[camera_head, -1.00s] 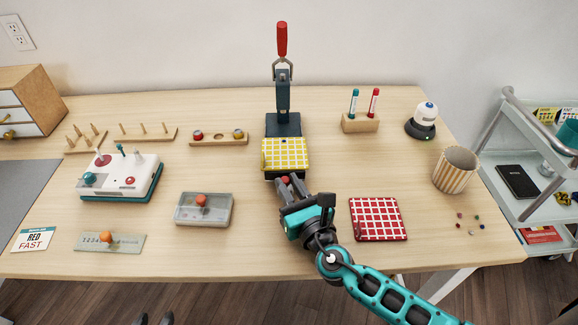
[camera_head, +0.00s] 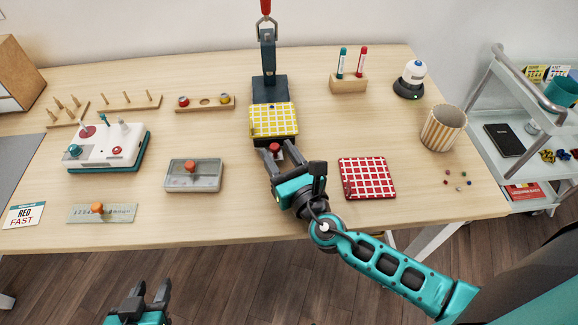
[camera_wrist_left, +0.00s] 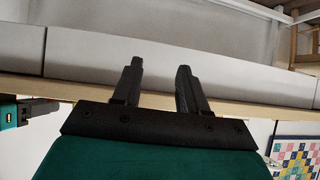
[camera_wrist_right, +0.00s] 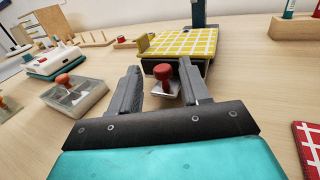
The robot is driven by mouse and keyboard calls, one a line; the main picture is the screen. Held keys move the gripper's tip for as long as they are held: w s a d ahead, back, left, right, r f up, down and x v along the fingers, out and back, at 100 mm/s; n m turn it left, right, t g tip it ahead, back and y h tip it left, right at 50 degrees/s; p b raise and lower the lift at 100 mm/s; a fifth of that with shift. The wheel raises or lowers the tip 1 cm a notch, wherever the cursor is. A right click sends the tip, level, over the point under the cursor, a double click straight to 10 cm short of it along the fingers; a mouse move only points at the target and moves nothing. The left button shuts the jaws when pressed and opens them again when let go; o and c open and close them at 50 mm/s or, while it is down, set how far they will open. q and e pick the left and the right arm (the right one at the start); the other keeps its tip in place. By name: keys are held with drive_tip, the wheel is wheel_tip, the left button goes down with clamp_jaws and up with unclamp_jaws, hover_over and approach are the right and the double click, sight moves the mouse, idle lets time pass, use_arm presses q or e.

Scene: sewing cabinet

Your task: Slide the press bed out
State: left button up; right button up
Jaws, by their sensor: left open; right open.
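The press stands at the back middle of the table, with a dark base (camera_head: 270,90) and a red-topped lever (camera_head: 266,6). Its bed, under a yellow checked cloth (camera_head: 274,120), sits in front of the base. A red knob (camera_head: 274,147) is at the bed's front; it also shows in the right wrist view (camera_wrist_right: 161,72). My right gripper (camera_head: 276,151) is open, its fingers on either side of the knob; I cannot tell if they touch it. My left gripper (camera_head: 150,290) is open and empty, in front of the table edge; its fingers show in the left wrist view (camera_wrist_left: 160,80).
A red checked pad (camera_head: 367,178) lies right of my right gripper. A grey box with an orange knob (camera_head: 193,176) stands to the left. A striped cup (camera_head: 442,129) and a pen holder (camera_head: 348,84) are at the right. Table between box and press is clear.

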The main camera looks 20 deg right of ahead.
drive_tip(key=s, duration=0.7)
drive_tip(key=s+d+b, duration=0.1)
drive_tip(key=s, duration=0.3)
drive_tip(key=shift+d+f, duration=0.1)
drive_tip(key=shift+s, duration=0.7)
use_arm(q)
drive_tip(key=shift+w+d+f, duration=0.1)
drive_tip(key=shift+w+d, duration=0.2)
use_arm(e)
drive_tip(key=shift+s, duration=0.1)
